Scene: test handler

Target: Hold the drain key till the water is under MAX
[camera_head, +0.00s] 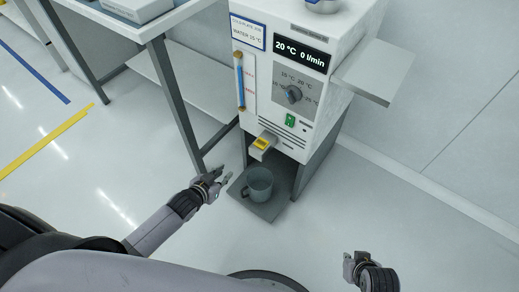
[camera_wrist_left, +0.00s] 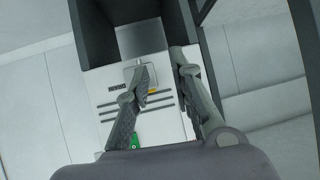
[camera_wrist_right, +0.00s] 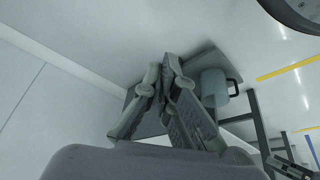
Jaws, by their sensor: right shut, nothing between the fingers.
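The white machine (camera_head: 285,75) has a sight tube (camera_head: 240,82) with a blue column reaching near its top, above the upper red mark, whose lettering is too small to read. The yellow-marked drain key (camera_head: 261,143) sticks out low on the front; its yellow part also shows in the left wrist view (camera_wrist_left: 153,91). A grey-green jug (camera_head: 258,184) stands upright on the base plate below it. My left gripper (camera_head: 226,178) is open and empty, left of the jug and apart from the key. My right gripper (camera_head: 353,263) is shut and empty, away to the machine's lower right.
The display (camera_head: 301,52) reads 20 °C and 0 l/min, above a dark knob (camera_head: 292,95) and a green switch (camera_head: 290,120). A side shelf (camera_head: 380,72) juts out to the right. A table leg (camera_head: 176,105) stands close left. The floor in front is clear.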

